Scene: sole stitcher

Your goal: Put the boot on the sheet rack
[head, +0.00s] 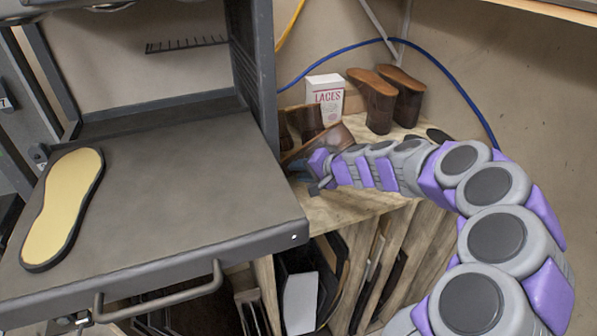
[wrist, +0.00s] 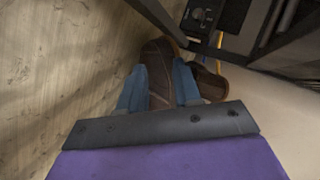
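A brown boot (head: 328,141) leans tilted at my gripper (head: 308,171), over the left part of the sheet rack's top. In the wrist view the boot (wrist: 156,62) sits between my two blue fingers, which appear to press on both its sides. The sheet rack (head: 345,207) is a wooden unit with a flat top and upright slots holding sheets below. Part of the boot is hidden behind my gripper, and its underside contact cannot be told.
Another brown boot (head: 303,119) stands just behind. A pair of brown boots (head: 379,105) and a white laces box (head: 326,92) stand at the back. A grey machine table (head: 170,190) with a yellow sole (head: 64,205) is at left. A blue cable (head: 440,68) runs along the wall.

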